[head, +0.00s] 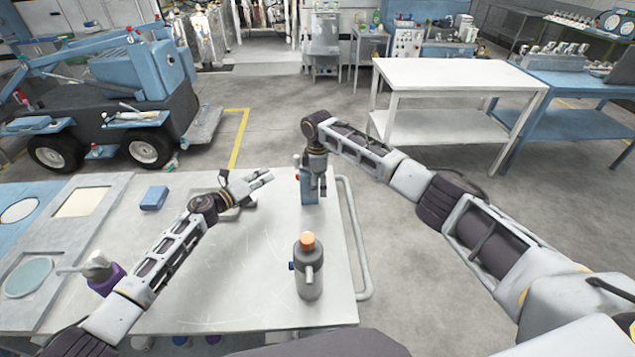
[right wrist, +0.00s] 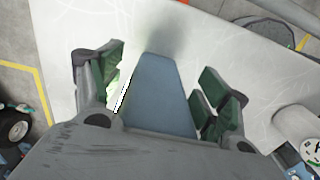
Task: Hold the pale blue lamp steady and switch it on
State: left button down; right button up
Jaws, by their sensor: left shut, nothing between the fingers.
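The pale blue lamp (head: 306,188) appears to be the upright blue body with a small red part, near the far right of the white table (head: 215,285). My right gripper (head: 321,190) points down over it and hides part of it. In the right wrist view the blue body (right wrist: 158,95) lies between the green finger pads, with gaps on both sides, so the gripper is open around it. My left gripper (head: 268,177) is shut and empty over the table, left of the lamp and apart from it. The lamp's switch cannot be made out.
A grey bottle (head: 308,272) with an orange cap stands nearer on the table. A small blue block (head: 153,198) lies at the left. A purple-based item (head: 106,280) is beside my left arm. A rail (head: 354,235) runs along the table's right edge.

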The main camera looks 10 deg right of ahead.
dwell(0.4)
notch_tip(320, 180, up, 12)
dwell(0.7)
